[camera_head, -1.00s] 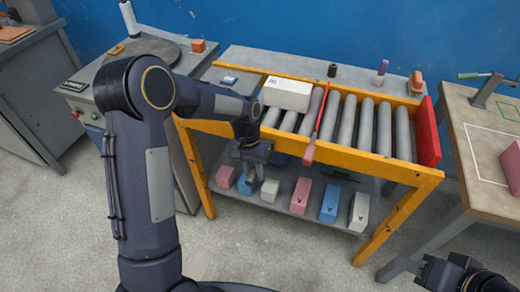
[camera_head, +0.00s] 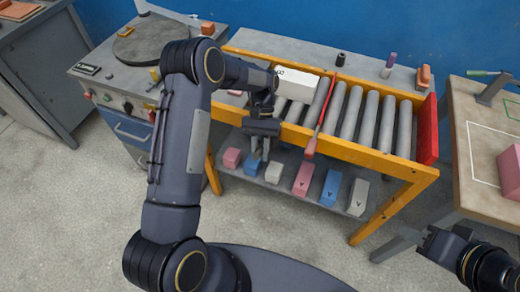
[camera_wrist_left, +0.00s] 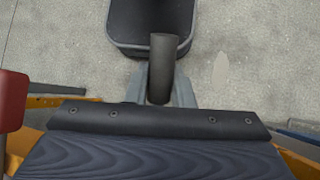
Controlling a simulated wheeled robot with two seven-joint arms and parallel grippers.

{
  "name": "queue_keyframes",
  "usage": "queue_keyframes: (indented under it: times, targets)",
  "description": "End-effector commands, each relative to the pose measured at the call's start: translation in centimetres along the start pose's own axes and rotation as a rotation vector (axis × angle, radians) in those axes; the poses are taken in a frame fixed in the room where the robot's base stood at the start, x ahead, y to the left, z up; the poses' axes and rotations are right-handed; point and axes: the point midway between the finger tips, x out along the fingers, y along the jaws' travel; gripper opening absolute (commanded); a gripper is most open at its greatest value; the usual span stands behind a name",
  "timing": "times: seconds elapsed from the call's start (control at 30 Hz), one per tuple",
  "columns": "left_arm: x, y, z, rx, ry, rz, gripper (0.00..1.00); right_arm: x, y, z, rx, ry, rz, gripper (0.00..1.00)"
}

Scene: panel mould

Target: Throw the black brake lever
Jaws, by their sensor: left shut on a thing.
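My left gripper (camera_head: 260,148) is at the front rail of the roller conveyor, below the white block. In the left wrist view its fingers (camera_wrist_left: 160,92) are shut on an upright black cylinder, the black brake lever (camera_wrist_left: 163,62). In the head view the lever is hidden by the gripper and wrist. A red lever with a pinkish-red grip (camera_head: 310,148) lies across the rollers to the right; a red part (camera_wrist_left: 12,100) shows at the left of the wrist view. My right gripper (camera_head: 428,242) is at the lower right, away from the conveyor; its jaws are unclear.
The yellow conveyor frame (camera_head: 375,155) holds grey rollers, a white block (camera_head: 297,84) and a red end plate (camera_head: 428,130). Several coloured blocks stand on the lower shelf (camera_head: 285,190). A bench with a turntable (camera_head: 150,45) is at left, a workbench (camera_head: 475,150) at right. Floor in front is clear.

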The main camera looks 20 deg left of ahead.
Motion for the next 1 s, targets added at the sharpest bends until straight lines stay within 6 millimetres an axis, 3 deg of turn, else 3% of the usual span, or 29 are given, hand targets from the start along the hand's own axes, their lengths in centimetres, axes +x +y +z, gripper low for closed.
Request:
queue_keyframes:
  times: [0.27, 0.3, 0.47, 0.77, 1.0]
  targets:
    - [-0.1, 0.0, 0.0, -0.001, 0.001, 0.001, 0.0, 0.0, 0.0, 0.0, 0.0, 0.0, 0.0, 0.36]
    - [-0.2, 0.0, 0.0, -0.001, 0.001, 0.001, 0.22, 0.0, 0.0, 0.0, 0.0, 0.0, 0.0, 0.36]
    - [-0.1, 0.0, 0.0, 0.0, 0.002, 0.001, 0.42, 0.0, 0.0, 0.0, 0.0, 0.0, 0.0, 0.36]
    - [-0.3, 0.0, 0.0, 0.0, 0.002, 0.001, 0.42, 0.0, 0.0, 0.0, 0.0, 0.0, 0.0, 0.36]
    - [-3.7, 0.0, -0.1, 0.0, 0.006, 0.001, 0.42, 0.3, 0.1, 0.2, 0.0, 0.0, 0.0, 0.36]
